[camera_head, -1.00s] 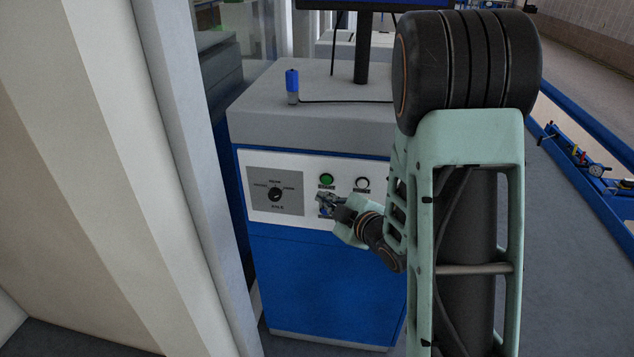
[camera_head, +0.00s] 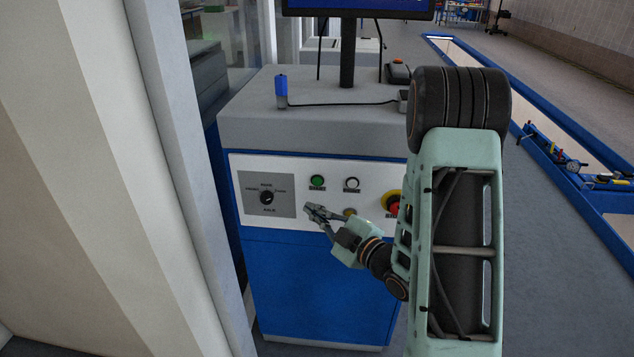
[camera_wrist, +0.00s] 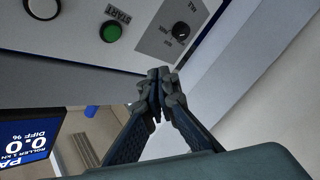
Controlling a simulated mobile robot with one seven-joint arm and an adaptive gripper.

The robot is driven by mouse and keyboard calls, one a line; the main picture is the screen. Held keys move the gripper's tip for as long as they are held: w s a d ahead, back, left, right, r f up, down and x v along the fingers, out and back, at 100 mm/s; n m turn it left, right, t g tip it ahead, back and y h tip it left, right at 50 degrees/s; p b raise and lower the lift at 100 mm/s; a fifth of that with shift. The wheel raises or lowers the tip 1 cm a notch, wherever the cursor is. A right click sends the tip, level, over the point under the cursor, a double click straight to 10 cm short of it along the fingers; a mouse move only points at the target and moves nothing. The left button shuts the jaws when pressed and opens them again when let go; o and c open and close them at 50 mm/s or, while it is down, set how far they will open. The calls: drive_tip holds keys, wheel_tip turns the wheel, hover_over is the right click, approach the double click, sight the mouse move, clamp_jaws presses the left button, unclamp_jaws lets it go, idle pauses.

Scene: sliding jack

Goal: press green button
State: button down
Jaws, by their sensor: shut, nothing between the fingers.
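The green button (camera_head: 317,182) sits on the white front panel of the blue cabinet, in its upper middle, with a label under it. It also shows in the wrist view (camera_wrist: 111,32), at upper left beside a START label. My gripper (camera_head: 308,210) is in front of the panel, below and slightly left of the green button, apart from it in the picture. In the wrist view my gripper's fingertips (camera_wrist: 157,80) are together with nothing between them, below and right of the button. The gap to the panel is hard to judge.
A white button (camera_head: 352,184) is right of the green one. A red emergency knob (camera_head: 391,204) is farther right, and a black rotary switch (camera_head: 267,197) is at left. A monitor (camera_head: 358,8) and a blue-topped item (camera_head: 281,86) stand on the cabinet. A pale wall (camera_head: 80,180) is close at left.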

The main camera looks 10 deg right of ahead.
sight(317, 181)
drive_tip(key=shift+w+d, duration=0.45)
drive_tip(key=shift+w, duration=0.85)
drive_tip(key=shift+w+d, duration=0.4)
drive_tip(key=shift+w, duration=0.9)
drive_tip(key=shift+w+d, duration=0.45)
drive_tip(key=shift+w, duration=0.85)
drive_tip(key=shift+w, duration=0.1)
drive_tip(key=shift+w+f, duration=0.1)
drive_tip(key=shift+w, duration=0.05)
drive_tip(key=shift+w+d, duration=0.1)
drive_tip(key=shift+w, duration=0.05)
